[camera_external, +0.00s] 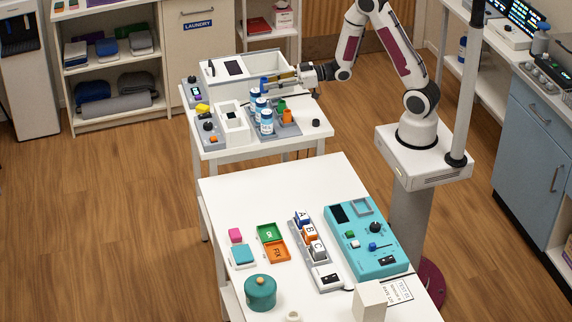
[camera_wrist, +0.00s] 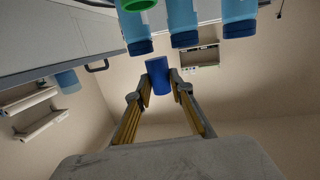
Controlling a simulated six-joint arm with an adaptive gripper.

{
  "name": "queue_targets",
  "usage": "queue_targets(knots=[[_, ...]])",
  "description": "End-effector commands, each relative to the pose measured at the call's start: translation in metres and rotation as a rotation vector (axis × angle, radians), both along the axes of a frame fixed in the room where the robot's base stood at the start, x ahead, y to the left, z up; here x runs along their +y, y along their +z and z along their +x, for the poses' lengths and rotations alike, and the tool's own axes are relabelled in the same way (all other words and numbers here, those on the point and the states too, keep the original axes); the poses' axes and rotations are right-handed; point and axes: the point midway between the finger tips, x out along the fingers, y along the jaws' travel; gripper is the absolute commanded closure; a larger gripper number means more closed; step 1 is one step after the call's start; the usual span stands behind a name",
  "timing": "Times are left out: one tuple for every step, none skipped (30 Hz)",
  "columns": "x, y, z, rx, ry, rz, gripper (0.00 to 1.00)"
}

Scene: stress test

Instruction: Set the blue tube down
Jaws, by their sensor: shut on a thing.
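The blue tube (camera_wrist: 158,76) is between the fingertips of my gripper (camera_wrist: 161,88) in the wrist view. My gripper is shut on it. In the outside view the blue tube (camera_external: 263,84) shows at the tip of my gripper (camera_external: 272,79), over the back table (camera_external: 223,151). The tube appears held above the tabletop equipment. Its lower end and any contact below cannot be made out.
Several blue-capped bottles, one of them here (camera_external: 266,122), stand close to the tube on a grey rack. Green (camera_external: 282,104) and orange (camera_external: 288,116) pieces are beside them. A white bin (camera_external: 222,69) is behind. A small black knob-like piece (camera_external: 316,123) sits at the right.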

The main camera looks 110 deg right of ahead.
Motion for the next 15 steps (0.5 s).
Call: queue_targets(knots=[[0.006,0.001,0.005,-0.001,0.007,-0.001,0.93],[0.008,0.001,0.008,-0.002,0.008,-0.002,0.93],[0.012,0.001,0.011,-0.001,0.009,-0.003,0.93],[0.014,0.001,0.013,-0.001,0.012,-0.003,0.93],[0.017,0.001,0.016,-0.002,0.014,-0.004,0.93],[0.020,0.002,0.019,-0.002,0.016,-0.003,0.93],[0.023,0.002,0.021,-0.003,0.018,-0.004,0.93],[0.026,0.002,0.023,-0.003,0.020,-0.005,0.93],[0.029,0.002,0.026,-0.003,0.021,-0.005,0.93],[0.032,0.002,0.029,-0.004,0.024,-0.004,0.93],[0.035,0.003,0.031,-0.004,0.026,-0.005,0.93],[0.039,0.003,0.034,-0.004,0.027,-0.005,0.93],[0.042,0.003,0.036,-0.004,0.029,-0.005,0.93],[0.045,0.003,0.038,-0.004,0.031,-0.005,0.93],[0.049,0.003,0.041,-0.004,0.033,-0.005,0.93]])
